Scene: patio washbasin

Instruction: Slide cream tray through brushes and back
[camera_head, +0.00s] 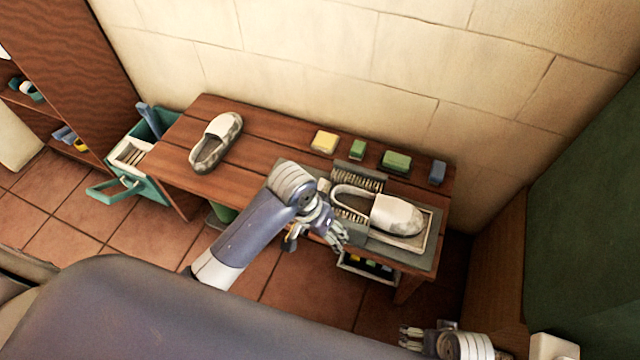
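The cream tray (428,236) lies on a grey base at the right end of the wooden bench. A pale slip-on shoe (397,214) rests on it. The tray's left part lies between two bristle brushes, a rear one (358,177) and a front one (349,215). My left gripper (315,238) is at the bench's front edge, left of the front brush, fingers spread and pointing down. I see nothing between them. My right gripper (408,338) is at the bottom right, away from the bench, fingers parted and empty.
Another dirty shoe (216,142) lies on the bench's left. A yellow sponge (324,141), green blocks (396,161) and a blue block (438,172) line the back. A teal crate (152,186) stands left of the bench. A wall closes the back.

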